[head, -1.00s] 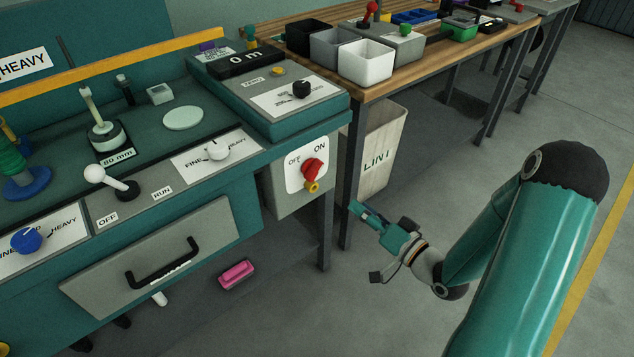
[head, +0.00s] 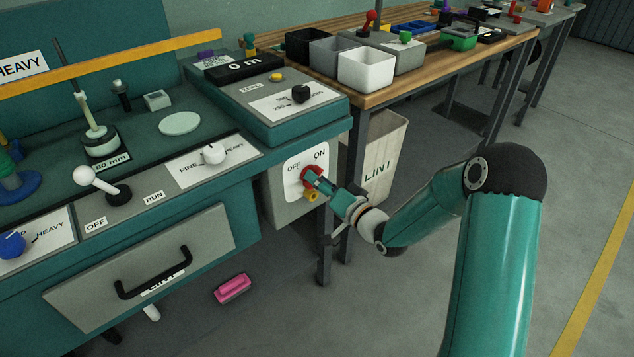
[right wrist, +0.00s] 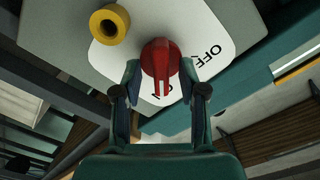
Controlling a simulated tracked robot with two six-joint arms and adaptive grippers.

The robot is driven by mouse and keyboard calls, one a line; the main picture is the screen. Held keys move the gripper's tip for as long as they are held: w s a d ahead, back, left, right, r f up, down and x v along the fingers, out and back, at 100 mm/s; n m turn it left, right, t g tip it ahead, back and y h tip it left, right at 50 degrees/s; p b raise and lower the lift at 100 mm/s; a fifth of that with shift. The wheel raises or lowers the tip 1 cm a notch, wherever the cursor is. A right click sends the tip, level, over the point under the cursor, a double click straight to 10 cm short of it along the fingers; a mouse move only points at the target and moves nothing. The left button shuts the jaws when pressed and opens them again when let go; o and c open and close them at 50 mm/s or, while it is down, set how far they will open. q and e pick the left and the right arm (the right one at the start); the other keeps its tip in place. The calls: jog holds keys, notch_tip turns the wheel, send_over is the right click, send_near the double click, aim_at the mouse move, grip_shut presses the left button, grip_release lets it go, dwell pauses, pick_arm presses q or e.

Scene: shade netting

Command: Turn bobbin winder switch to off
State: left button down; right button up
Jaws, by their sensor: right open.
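A red rotary switch (head: 307,172) sits on a white plate (head: 293,170) marked OFF and ON, on the front of a grey box under the machine's right end. In the right wrist view the red knob (right wrist: 161,62) stands between my fingers, with OFF beside it and the other word partly hidden behind it. My right gripper (head: 314,178) is open at the knob. Its fingers (right wrist: 160,78) are on either side of it; I cannot tell whether they touch. My left gripper is out of view.
A wooden table (head: 420,72) with bins and a lint bin (head: 381,160) stand right of the box. A pink tray (head: 232,289) lies on the floor.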

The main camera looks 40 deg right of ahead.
jog(key=shift+w, duration=0.15)
jog(key=shift+c, duration=0.4)
grip_shut()
jog(key=shift+a+f+n+b, duration=0.1)
jog(key=shift+n+b, duration=4.35)
jog(key=shift+n, duration=0.1)
jog(key=shift+a+n+b, duration=0.1)
jog(key=shift+n+b, duration=4.35)
jog(key=shift+n, duration=0.1)
jog(key=shift+o, duration=0.4)
grip_release()
